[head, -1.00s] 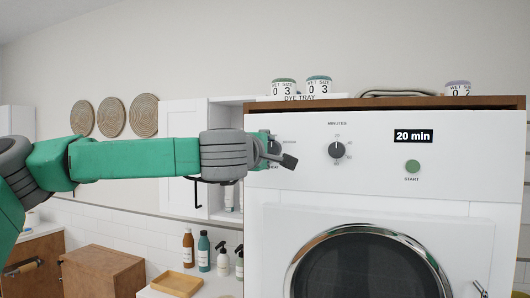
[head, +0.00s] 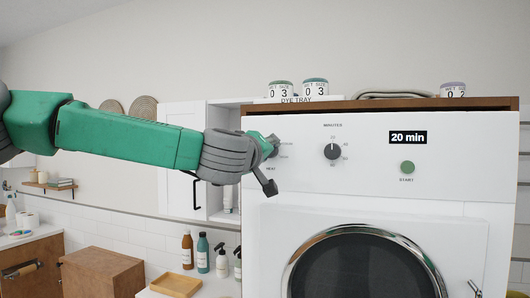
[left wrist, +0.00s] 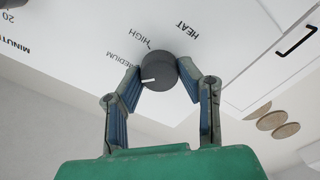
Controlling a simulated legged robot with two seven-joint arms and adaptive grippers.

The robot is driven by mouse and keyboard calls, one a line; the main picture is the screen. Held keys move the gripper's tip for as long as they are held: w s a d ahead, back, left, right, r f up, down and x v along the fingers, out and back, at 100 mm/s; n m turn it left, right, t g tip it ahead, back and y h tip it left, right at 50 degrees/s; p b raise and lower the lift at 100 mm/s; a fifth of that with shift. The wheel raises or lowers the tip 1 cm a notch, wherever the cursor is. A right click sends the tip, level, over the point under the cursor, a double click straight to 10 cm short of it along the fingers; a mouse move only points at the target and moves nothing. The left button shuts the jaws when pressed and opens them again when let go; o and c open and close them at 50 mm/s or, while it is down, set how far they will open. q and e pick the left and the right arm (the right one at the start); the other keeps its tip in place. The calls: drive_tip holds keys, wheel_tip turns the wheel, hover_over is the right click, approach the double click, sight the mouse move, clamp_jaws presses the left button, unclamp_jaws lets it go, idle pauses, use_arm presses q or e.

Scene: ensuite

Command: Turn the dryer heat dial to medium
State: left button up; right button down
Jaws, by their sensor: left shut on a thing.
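The dark grey heat dial (left wrist: 160,72) is on the dryer's white front panel. In the left wrist view it sits between the two fingertips of my left gripper (left wrist: 159,80), which is shut on it. The dial's white pointer mark faces left and slightly down in that view, a little below the MEDIUM label (left wrist: 122,58). The HIGH label (left wrist: 146,42) and HEAT label (left wrist: 186,32) are readable; any further label is hidden by the finger. In the head view the gripper (head: 269,148) covers most of the dial. My right gripper is out of view.
To the right on the dryer (head: 455,170) are the minutes dial (head: 332,151), a "20 min" display (head: 408,138) and a green start button (head: 407,167). Labelled jars (head: 315,88) stand on top. A white cabinet (head: 184,140) is behind my left arm; bottles (head: 203,253) stand below.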

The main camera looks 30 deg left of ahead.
use_arm(q)
drive_tip(key=shift+f+m, duration=0.25)
drive_tip(key=shift+m, duration=0.5)
drive_tip(key=shift+f+m, duration=0.25)
drive_tip(key=shift+m, duration=0.5)
drive_tip(key=o, duration=0.9)
drive_tip(key=shift+o, duration=1.2)
drive_tip(key=shift+w, duration=0.1)
drive_tip(key=shift+w+a, duration=0.1)
drive_tip(key=shift+w, duration=0.1)
drive_tip(key=v, duration=1.1)
drive_tip(key=shift+s, duration=0.4)
